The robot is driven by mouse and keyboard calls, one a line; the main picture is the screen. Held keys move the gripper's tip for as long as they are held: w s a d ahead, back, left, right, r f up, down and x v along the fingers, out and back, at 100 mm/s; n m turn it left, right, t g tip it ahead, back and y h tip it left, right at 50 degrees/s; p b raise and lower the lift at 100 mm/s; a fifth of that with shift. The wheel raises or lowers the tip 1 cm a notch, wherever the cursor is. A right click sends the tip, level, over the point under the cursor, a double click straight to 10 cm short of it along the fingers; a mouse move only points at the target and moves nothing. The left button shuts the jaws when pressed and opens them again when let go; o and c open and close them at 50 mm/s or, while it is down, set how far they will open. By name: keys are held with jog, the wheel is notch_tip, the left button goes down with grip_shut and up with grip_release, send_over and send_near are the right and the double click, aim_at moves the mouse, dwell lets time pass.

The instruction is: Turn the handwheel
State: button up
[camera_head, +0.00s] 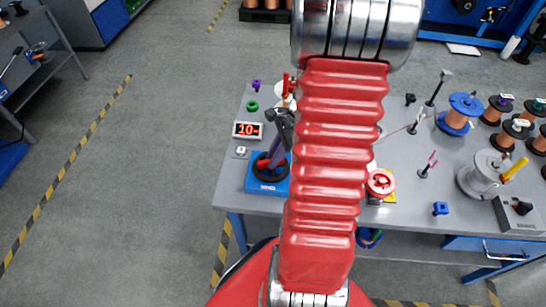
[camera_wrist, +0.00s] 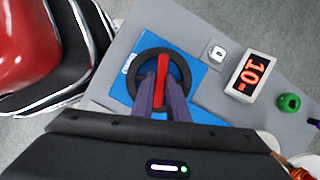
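The handwheel (camera_wrist: 186,65) is a black ring with a red crossbar (camera_wrist: 162,70), mounted on a blue base (camera_wrist: 122,82). In the head view the handwheel (camera_head: 258,166) and its blue base (camera_head: 262,187) are at the table's left front, partly covered by my gripper (camera_head: 277,152). In the wrist view my gripper (camera_wrist: 161,88) reaches down over the wheel. Its two purple-grey fingers stand on either side of the red crossbar, close against it with no clear gap. The lower part of the ring is hidden behind the fingers.
A display (camera_head: 247,130) reads 10, beside a small white button box (camera_head: 240,152). A green ring (camera_head: 252,106) lies behind. A red spool (camera_head: 380,183), a blue spool (camera_head: 460,112) and several copper spools stand to the right. The floor left of the table is clear.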

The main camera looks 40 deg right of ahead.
grip_shut()
jog(key=shift+s+a+m+t, duration=0.1)
jog(key=shift+m+t, duration=0.2)
jog(key=shift+m, duration=0.6)
jog(key=o, duration=0.5)
grip_release()
jog(key=v, duration=1.3)
jog(key=shift+r, duration=0.4)
